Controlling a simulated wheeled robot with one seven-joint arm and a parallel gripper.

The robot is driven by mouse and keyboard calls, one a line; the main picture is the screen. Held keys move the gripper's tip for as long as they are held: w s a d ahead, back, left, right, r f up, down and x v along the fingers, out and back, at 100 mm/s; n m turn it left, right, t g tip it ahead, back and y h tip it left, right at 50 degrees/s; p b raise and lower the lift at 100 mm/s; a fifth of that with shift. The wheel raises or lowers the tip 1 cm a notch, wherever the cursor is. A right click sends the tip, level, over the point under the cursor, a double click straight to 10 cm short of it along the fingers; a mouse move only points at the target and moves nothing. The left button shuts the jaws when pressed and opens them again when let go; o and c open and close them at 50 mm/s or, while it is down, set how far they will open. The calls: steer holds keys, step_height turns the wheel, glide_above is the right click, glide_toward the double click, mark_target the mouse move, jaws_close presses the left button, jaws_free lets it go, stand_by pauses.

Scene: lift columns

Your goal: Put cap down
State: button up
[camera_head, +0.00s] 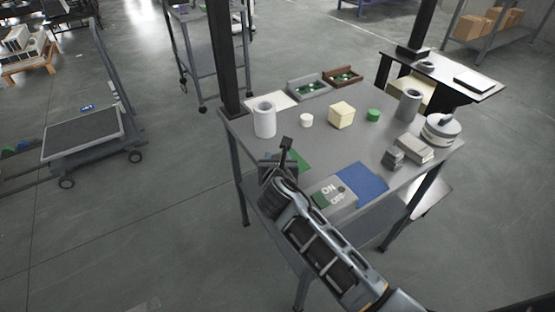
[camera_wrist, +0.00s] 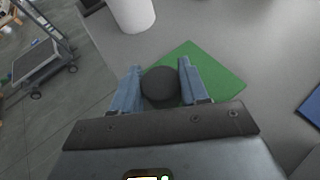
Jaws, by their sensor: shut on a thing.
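My gripper (camera_wrist: 160,82) is shut on a dark round cap (camera_wrist: 160,87), which sits between its two fingers in the wrist view. The green mat (camera_wrist: 213,78) lies on the table just beyond and to the right of the cap there. Whether the cap touches the mat or hangs above it, I cannot tell. In the head view my gripper (camera_head: 284,158) is at the table's left front part, beside the green mat (camera_head: 300,159), which it partly covers. The cap is not clearly distinguishable in that view.
A white cylinder (camera_head: 264,120) stands behind the mat. A small white cylinder (camera_head: 306,120), cream cube (camera_head: 341,116), green cylinder (camera_head: 373,115) and grey cylinder (camera_head: 409,106) stand farther back. A blue mat (camera_head: 362,184) and ON/OFF panel (camera_head: 328,199) lie at the front. A dark post (camera_head: 222,60) rises behind.

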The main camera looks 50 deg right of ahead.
steer(key=shift+f, duration=0.1)
steer(key=o, duration=1.1)
steer(key=v, duration=1.2)
steer(key=shift+a, duration=0.1)
